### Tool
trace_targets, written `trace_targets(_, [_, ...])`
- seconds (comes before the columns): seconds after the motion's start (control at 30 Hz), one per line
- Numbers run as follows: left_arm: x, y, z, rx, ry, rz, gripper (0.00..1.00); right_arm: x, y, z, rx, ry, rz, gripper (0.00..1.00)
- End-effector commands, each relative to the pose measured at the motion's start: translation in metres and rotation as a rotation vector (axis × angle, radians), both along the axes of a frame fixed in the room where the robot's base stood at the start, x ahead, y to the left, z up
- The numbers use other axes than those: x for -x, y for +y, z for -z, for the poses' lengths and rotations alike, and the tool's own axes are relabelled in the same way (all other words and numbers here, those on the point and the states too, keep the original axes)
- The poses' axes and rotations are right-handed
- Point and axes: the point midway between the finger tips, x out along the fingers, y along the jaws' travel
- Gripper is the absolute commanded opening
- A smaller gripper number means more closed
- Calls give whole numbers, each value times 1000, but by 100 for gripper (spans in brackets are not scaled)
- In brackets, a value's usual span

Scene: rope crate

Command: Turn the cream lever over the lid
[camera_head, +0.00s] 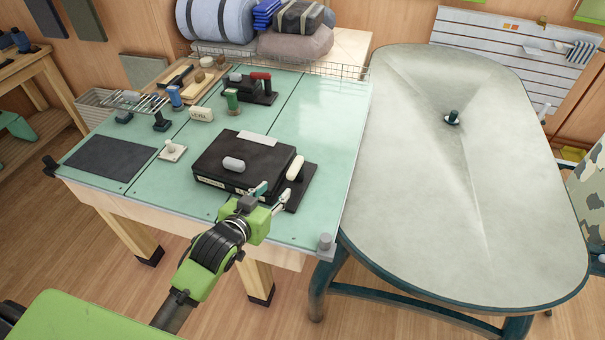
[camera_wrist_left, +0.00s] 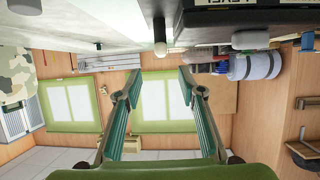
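The cream lever (camera_head: 295,167) stands at the right side of a black box, its rounded handle tilted up beside the lid (camera_head: 262,151). In the left wrist view, which is upside down, a pale knob that looks like the lever (camera_wrist_left: 160,46) shows at the top, beyond the fingertips. My left gripper (camera_head: 275,191) is at the front right of the box, just short of the lever. Its green-padded fingers are spread apart with nothing between them, as the left wrist view (camera_wrist_left: 156,78) also shows. My right gripper is in neither view.
The box sits on a green-topped workbench (camera_head: 330,128). A dark mat (camera_head: 110,158), a small white switch plate (camera_head: 172,151) and several tools lie left and behind. A grey post (camera_head: 325,241) stands at the front right corner. A large pale oval table (camera_head: 440,190) adjoins on the right.

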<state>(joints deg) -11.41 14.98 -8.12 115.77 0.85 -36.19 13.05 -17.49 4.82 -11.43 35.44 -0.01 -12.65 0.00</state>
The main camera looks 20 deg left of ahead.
Motion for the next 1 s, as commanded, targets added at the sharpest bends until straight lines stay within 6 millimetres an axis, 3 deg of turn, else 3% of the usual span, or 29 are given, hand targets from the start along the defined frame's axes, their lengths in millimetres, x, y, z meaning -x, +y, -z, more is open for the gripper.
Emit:
trace_targets(0.1, [-9, -1, -6, 6, -24, 2, 36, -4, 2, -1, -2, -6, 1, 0])
trace_targets(0.3, [-32, -3, 3, 5, -23, 1, 36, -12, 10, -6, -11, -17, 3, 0])
trace_targets(0.8, [-104, -11, 35, 4, -20, 2, 36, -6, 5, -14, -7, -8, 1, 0])
trace_targets(1.0, [-123, -13, 43, 4, -20, 2, 36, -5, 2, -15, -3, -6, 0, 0])
